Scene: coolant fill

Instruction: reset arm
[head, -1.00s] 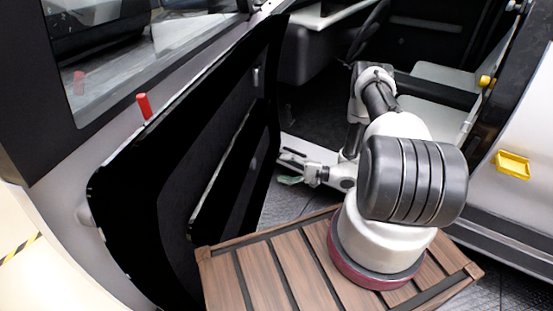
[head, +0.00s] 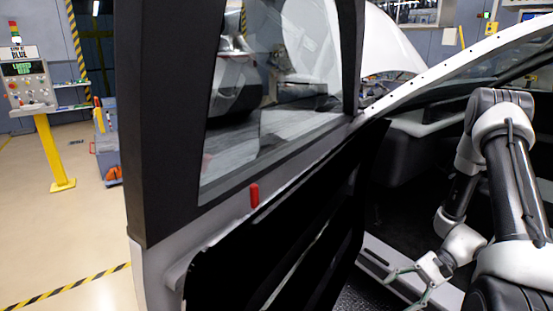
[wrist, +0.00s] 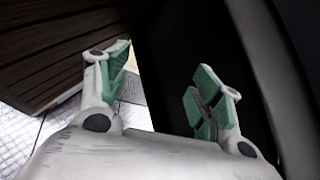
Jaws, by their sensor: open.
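My gripper (head: 408,286) is low at the lower right of the head view, beside the inner side of the open vehicle door (head: 290,262) and in front of the pale door sill (head: 388,262). In the wrist view my gripper (wrist: 160,92) has its two green-padded fingers spread apart with nothing between them. My arm reaches down from the right edge of the head view, folded at the elbow.
A red peg (head: 254,195) stands on the door's ledge below the window. A control panel (head: 25,85) on a yellow post (head: 54,155) stands at far left. Slatted brown wood (wrist: 60,45) shows in the wrist view, with a dark surface at right.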

